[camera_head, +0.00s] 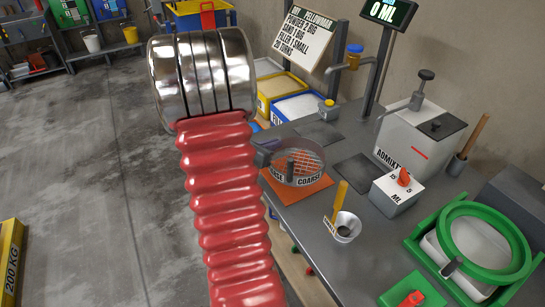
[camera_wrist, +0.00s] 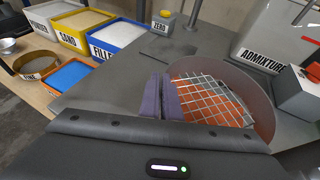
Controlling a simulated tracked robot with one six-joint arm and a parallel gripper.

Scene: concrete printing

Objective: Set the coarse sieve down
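The coarse sieve (camera_head: 306,181) is a round grey ring with a wire mesh and COARSE labels. It is over an orange mat (camera_head: 323,203) on the grey bench, roughly level. In the wrist view its mesh (camera_wrist: 212,98) shows orange beneath it. Whether the ring touches the mat or hangs just above it, I cannot tell. My gripper (camera_wrist: 162,97) has its two purple finger pads close together at the sieve's near rim, shut on it. In the head view my gripper is largely hidden behind my red arm.
A white funnel cup with a yellow handle (camera_head: 346,229) and a white ML dial box (camera_head: 397,190) stand close to the right. The admixture tank (camera_head: 420,135) is behind them. A round fine sieve (camera_wrist: 35,65) and filled bins (camera_wrist: 120,38) are at left in the wrist view.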

